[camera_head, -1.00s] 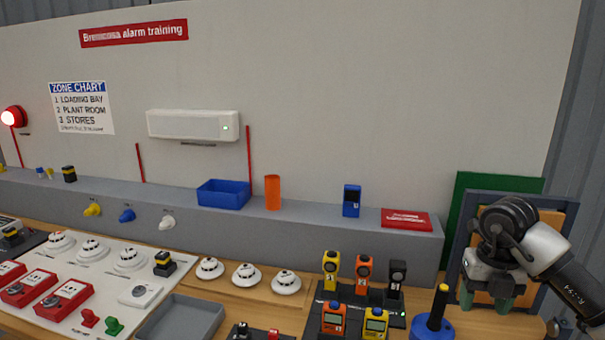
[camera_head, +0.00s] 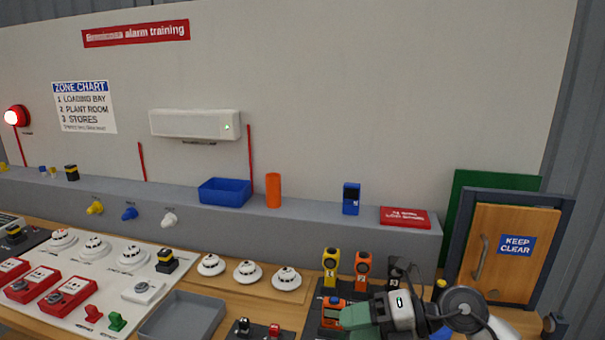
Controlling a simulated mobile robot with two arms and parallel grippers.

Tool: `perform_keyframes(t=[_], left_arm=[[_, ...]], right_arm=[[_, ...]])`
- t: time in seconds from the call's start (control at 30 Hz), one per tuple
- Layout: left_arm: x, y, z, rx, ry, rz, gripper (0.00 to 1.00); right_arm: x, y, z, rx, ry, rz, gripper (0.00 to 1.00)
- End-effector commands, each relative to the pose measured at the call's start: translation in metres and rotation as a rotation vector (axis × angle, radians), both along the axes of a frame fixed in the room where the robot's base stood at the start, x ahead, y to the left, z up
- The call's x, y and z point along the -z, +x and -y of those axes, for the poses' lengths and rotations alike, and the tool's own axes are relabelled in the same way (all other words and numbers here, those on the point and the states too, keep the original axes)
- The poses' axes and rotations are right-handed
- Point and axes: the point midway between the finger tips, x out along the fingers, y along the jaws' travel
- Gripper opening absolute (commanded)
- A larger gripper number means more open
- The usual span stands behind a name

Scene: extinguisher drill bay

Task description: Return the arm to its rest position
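My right gripper (camera_head: 350,317) reaches in from the lower right, its green fingers pointing left over the black stand (camera_head: 314,318) that holds the handheld devices. The fingertips overlap the orange device (camera_head: 331,312) in the picture; I cannot tell whether they touch it. The fingers are seen from the side, so I cannot tell whether they are open or shut, and no held object shows. The gripper and wrist hide the yellow front device and part of the black torch-like unit (camera_head: 396,275). My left gripper is not in view.
A yellow unit (camera_head: 331,264) and an orange unit (camera_head: 362,268) stand behind the gripper. An empty grey tray (camera_head: 181,318) lies to the left, near white detectors (camera_head: 246,272). A small door (camera_head: 509,262) marked KEEP CLEAR stands at right. The grey ledge (camera_head: 330,232) runs behind.

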Motion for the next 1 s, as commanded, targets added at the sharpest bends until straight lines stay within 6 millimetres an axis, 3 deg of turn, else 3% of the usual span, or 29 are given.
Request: perform_keyframes(t=[0.07,0.17,0.3,0.43,0.57,0.67,0.8,1.0], left_arm=[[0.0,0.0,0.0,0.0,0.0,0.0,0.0],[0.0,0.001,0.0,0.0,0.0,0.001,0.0],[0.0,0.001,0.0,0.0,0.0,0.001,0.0],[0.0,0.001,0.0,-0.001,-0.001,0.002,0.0],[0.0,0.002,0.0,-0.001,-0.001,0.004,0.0],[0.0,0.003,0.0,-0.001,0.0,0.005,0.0],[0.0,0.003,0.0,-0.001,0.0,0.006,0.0],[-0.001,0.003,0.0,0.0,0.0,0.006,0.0]], right_arm=[[-0.015,-0.01,-0.02,0.055,0.245,-0.012,0.56],[-0.038,-0.014,-0.026,0.177,0.528,-0.045,0.56],[-0.053,-0.01,-0.006,0.432,0.866,-0.145,0.56],[-0.039,-0.004,0.03,0.741,1.095,-0.293,0.56],[0.002,-0.008,0.07,1.095,1.222,-0.49,0.56],[0.048,-0.026,0.096,1.381,1.24,-0.673,0.56],[0.115,-0.072,0.119,1.75,1.144,-0.954,0.56],[0.174,-0.144,0.124,2.07,0.899,-1.273,0.56]])
